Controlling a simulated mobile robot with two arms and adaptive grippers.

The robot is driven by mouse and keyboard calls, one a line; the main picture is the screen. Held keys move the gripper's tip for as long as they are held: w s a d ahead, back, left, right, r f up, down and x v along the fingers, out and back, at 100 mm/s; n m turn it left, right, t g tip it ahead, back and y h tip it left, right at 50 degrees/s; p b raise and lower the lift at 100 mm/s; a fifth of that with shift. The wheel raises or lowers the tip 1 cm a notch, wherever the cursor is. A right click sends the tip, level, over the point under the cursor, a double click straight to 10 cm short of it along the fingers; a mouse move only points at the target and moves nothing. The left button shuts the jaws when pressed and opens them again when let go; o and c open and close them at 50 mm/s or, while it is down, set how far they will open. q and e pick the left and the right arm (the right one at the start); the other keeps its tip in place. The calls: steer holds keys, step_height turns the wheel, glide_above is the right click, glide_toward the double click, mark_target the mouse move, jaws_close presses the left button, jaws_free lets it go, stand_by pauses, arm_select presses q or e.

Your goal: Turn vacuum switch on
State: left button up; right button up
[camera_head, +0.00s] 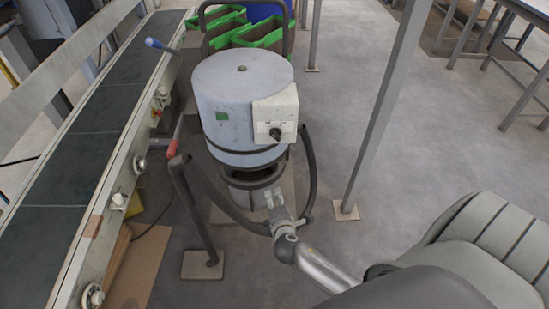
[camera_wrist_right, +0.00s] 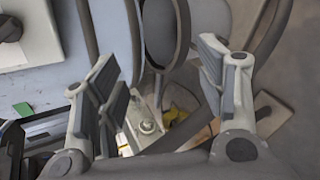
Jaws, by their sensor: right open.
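The vacuum (camera_head: 225,90) is a pale blue-grey drum on a dark-ringed base, standing upright at the middle of the head view. A white switch box (camera_head: 285,108) is on its side, with a black rotary switch (camera_head: 276,134) on the box's face. I cannot tell which setting the switch points to. My right gripper (camera_head: 273,196) is below the switch box, apart from the switch. In the right wrist view my right gripper (camera_wrist_right: 165,78) is open and empty, and the box (camera_wrist_right: 42,38) and black switch (camera_wrist_right: 10,28) are at the upper left. My left gripper is not in view.
A conveyor (camera_head: 95,130) with knobs along its rail runs along the left. A black hose (camera_head: 310,170) loops beside the vacuum. A grey post (camera_head: 385,110) stands to the right. Green-edged bags (camera_head: 260,35) are behind. A grey padded seat (camera_head: 490,250) is at lower right.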

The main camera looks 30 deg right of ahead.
steer(key=w+d+r+n+t+h+b, duration=0.1)
steer(key=w+r+t+h+b, duration=0.1)
steer(key=w+r+b, duration=0.3)
steer(key=n+t+h+b, duration=0.1)
steer(key=t+h+b, duration=0.1)
glide_toward(275, 138)
steer(key=x, duration=0.8)
steer(key=shift+w+d+f, duration=0.1)
steer(key=shift+d, duration=0.05)
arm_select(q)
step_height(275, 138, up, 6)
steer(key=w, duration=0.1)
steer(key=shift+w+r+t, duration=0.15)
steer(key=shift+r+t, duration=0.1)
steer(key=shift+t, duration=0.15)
arm_select(e)
steer(key=shift+w+d, duration=0.3)
steer(key=shift+w, duration=0.2)
steer(key=c, duration=1)
